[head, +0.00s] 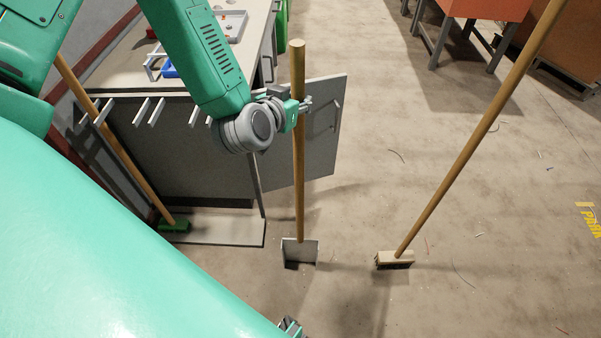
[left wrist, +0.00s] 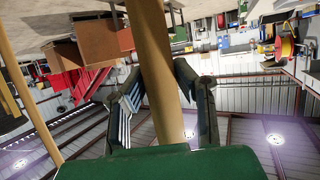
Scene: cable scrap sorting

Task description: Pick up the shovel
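The shovel stands upright, with a wooden handle (head: 299,180) and a grey metal scoop (head: 300,252) at or near the floor. My left gripper (head: 299,106) is shut around the upper part of the handle. The handle's top end sticks up above the gripper. In the left wrist view the handle (left wrist: 160,75) passes between the two fingers (left wrist: 160,88), one on each side of it. A small grey-green piece (head: 290,327) at the bottom edge of the head view may be part of my right gripper; its fingers cannot be made out.
A push broom (head: 394,259) stands tilted to the right, its handle top out of view. A green-headed broom (head: 174,225) leans at a rack with prongs (head: 150,112) on the left. A grey panel (head: 318,135) stands behind the shovel. Open floor lies to the right.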

